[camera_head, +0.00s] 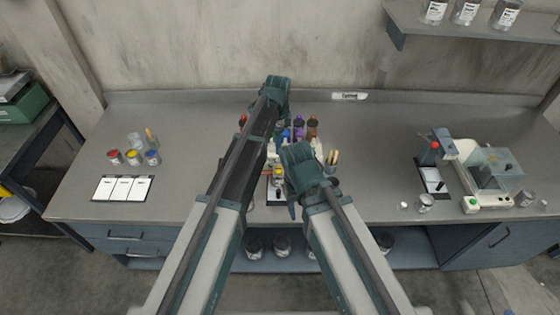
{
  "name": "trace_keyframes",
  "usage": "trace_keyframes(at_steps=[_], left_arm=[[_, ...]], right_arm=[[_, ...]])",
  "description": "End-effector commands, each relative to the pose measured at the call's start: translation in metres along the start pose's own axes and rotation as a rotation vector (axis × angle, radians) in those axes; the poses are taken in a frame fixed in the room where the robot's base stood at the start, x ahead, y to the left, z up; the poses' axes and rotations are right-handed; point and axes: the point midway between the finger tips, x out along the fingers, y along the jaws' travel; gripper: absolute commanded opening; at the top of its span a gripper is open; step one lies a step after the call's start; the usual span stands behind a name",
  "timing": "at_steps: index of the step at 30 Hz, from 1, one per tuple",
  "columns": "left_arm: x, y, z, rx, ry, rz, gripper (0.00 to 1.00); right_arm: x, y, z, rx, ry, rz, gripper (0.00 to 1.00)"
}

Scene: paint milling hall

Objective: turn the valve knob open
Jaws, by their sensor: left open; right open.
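No valve knob can be made out for certain. A blue-grey stand (446,146) with a small red round part (435,145) is on the right of the bench; I cannot tell whether that part is a knob. My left gripper (276,82) is open, above the rear middle of the bench. My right gripper (296,153) is open, lower in the picture and in front of a group of coloured bottles. Both grippers are well left of the stand. My arms hide much of the middle of the bench.
A balance-like device (490,172) with a clear cover is at the right. Paint jars (133,157) and white cards (122,188) are at the left. A shelf (470,28) hangs at the upper right.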

Motion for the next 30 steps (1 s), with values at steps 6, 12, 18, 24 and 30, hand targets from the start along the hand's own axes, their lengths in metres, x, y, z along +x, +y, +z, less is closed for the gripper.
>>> trace_keyframes(at_steps=[6,12,18,24,30], left_arm=[[0.011,0.000,0.000,-0.002,0.000,0.000,0.67],[0.033,0.000,0.000,-0.002,0.000,0.000,0.67],[0.062,0.000,0.000,-0.003,0.000,0.000,0.67],[0.091,0.000,0.000,-0.003,0.000,0.000,0.67],[0.119,0.000,0.000,-0.003,0.000,0.000,0.67]], right_arm=[[0.011,-0.001,-0.001,0.000,0.000,0.000,0.50],[0.033,-0.003,-0.002,0.000,0.001,0.000,0.50],[0.062,-0.005,-0.004,-0.006,0.001,0.002,0.50],[0.090,-0.008,-0.006,-0.012,0.001,0.003,0.50],[0.118,-0.011,-0.007,-0.014,0.001,0.003,0.50]])
